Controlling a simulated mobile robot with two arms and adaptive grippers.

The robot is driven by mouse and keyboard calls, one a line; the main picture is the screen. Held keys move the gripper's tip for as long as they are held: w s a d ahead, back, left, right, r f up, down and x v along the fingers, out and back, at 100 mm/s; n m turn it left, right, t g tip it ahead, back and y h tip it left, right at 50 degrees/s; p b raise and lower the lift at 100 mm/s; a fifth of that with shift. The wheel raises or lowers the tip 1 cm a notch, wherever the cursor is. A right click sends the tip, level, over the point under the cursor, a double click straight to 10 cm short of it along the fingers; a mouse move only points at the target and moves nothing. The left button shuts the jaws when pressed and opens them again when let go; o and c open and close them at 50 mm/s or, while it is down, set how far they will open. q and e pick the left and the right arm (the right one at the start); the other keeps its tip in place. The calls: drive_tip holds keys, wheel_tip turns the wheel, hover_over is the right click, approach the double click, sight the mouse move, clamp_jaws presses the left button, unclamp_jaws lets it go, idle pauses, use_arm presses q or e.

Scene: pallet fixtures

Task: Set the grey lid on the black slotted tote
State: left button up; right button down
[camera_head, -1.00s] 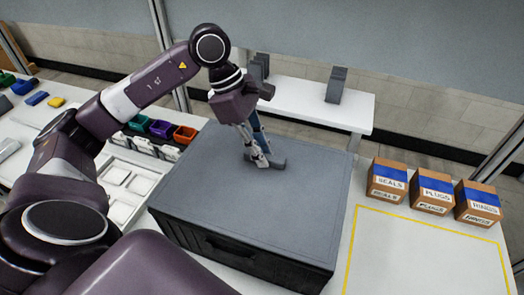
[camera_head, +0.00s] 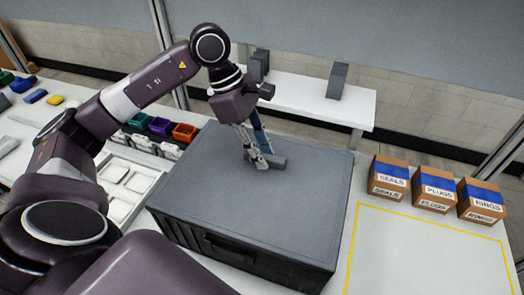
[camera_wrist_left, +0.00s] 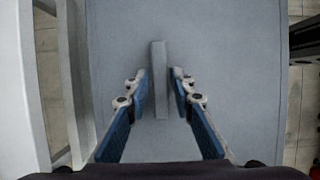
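The grey lid (camera_head: 225,190) lies flat on top of the black slotted tote (camera_head: 225,255) and appears to cover its whole top. It also fills most of the left wrist view (camera_wrist_left: 230,120). The lid's short raised bar handle (camera_wrist_left: 160,105) stands near its middle. My left gripper (camera_head: 264,165) points down at this handle. In the left wrist view its fingers (camera_wrist_left: 162,85) stand on both sides of the bar, very close to it. I cannot tell whether both fingers touch it. The tote's inside is hidden. My right gripper is not in view.
Cardboard boxes labelled SEALS (camera_head: 388,180), PLUGS (camera_head: 433,190) and RINGS (camera_head: 480,201) stand at the right, behind a yellow-outlined clear area (camera_head: 425,255). Small coloured bins (camera_head: 160,127) and white trays (camera_head: 130,185) are left of the tote. A white bench (camera_head: 320,105) stands behind.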

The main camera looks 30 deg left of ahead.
use_arm(q)
drive_tip(key=shift+o, duration=1)
drive_tip(key=v, duration=1.2)
